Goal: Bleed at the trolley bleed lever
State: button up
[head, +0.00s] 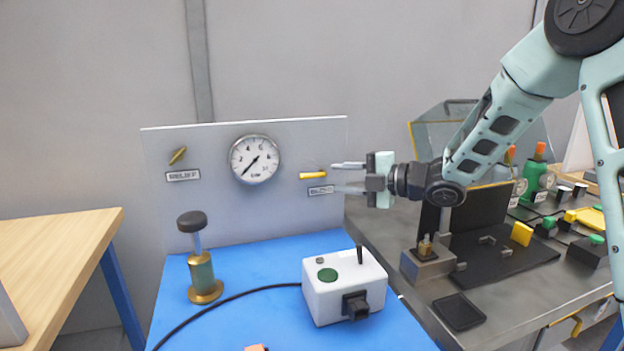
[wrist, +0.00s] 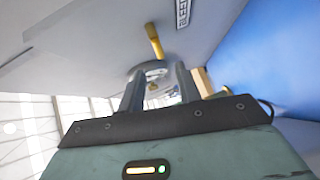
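The bleed lever (head: 313,175) is a short yellow handle, lying roughly level on the grey panel (head: 220,215) above its "BLEED" label (head: 321,190). My gripper (head: 340,177) is open and empty just right of the lever, its two fingers pointing left toward it, one higher than the other. In the wrist view the lever (wrist: 155,42) shows beyond the fingertips, and my gripper (wrist: 158,80) has a clear gap between its fingers. No contact with the lever is visible. The round gauge (head: 254,159) has its needle pointing to the lower left.
A brass relief lever (head: 178,156) sits at the panel's left. A brass pump with a dark knob (head: 202,275) and a white box with a green button (head: 343,290) stand on the blue trolley top (head: 235,310). A grey bench (head: 390,235) with fixtures stands right.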

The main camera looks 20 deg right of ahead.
aim_at(310, 177)
jog(key=p+x, duration=0.1)
jog(key=x, duration=0.6)
jog(key=shift+a, duration=0.15)
grip_shut()
